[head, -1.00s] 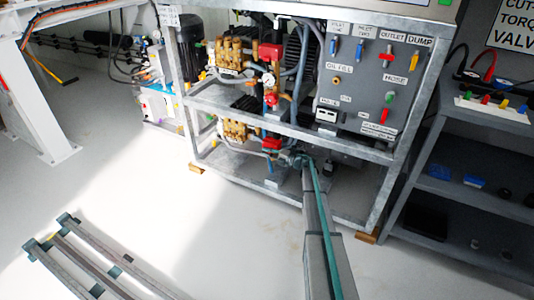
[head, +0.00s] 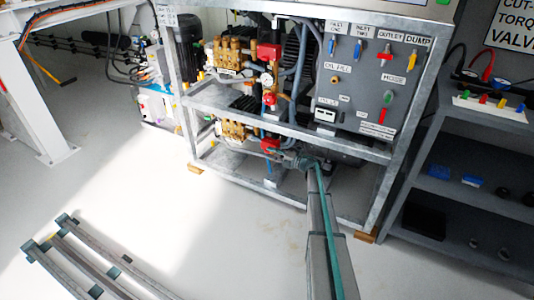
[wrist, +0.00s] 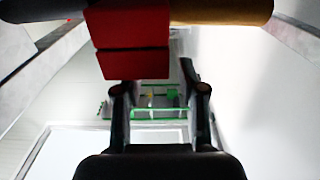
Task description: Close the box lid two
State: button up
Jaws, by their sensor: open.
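In the wrist view a red block (wrist: 130,30) in two parts, with a thin seam between them, fills the upper middle. I cannot tell whether one part is the lid. My gripper (wrist: 158,75) is open, its two dark fingers spread below and beside the block, with nothing visible held. The red block partly hides the left fingertip. In the head view the end of my arm reaches the lower shelf of the pump frame, close to a red box (head: 270,144) on the lower pump (head: 233,129). The fingers are too small to make out there.
A grey metal frame (head: 250,116) surrounds the pumps, with an upper red box (head: 269,52) and a labelled control panel (head: 362,75). A dark shelf unit (head: 465,190) stands at right. Metal rails (head: 85,255) lie on the left floor. The middle floor is clear.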

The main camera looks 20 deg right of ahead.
jog(key=v, duration=0.8)
jog(key=shift+s+d, duration=0.15)
jog(key=shift+s, duration=0.15)
